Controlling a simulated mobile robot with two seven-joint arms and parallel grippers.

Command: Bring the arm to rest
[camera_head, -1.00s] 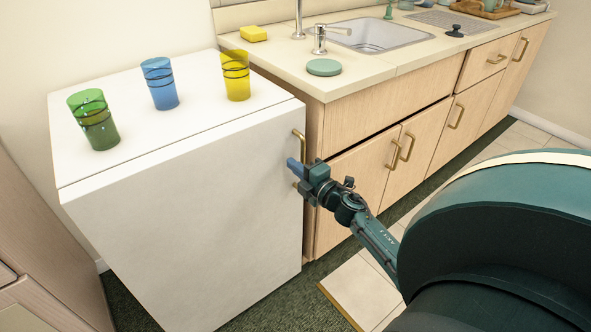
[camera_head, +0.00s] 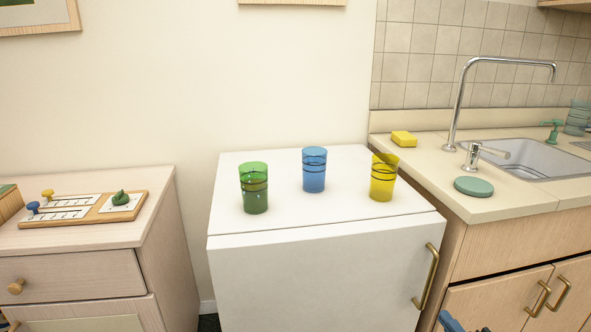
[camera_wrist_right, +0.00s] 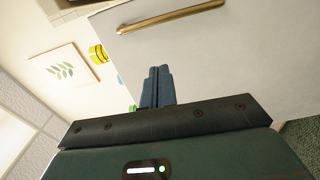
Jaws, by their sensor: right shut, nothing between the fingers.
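My right gripper (camera_head: 450,323) shows only as blue finger parts at the bottom edge of the head view, below the fridge handle (camera_head: 428,276). In the right wrist view, my right gripper (camera_wrist_right: 157,84) has its two blue fingers together with nothing between them. The brass handle (camera_wrist_right: 172,17) lies beyond the fingertips, apart from them. The white fridge (camera_head: 315,270) has its door shut. My left gripper is not in view.
A green cup (camera_head: 254,188), a blue cup (camera_head: 314,170) and a yellow cup (camera_head: 383,178) stand upright on the fridge. A wooden drawer cabinet (camera_head: 75,275) is at left. The sink counter (camera_head: 500,204), with a yellow sponge (camera_head: 404,139), is at right.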

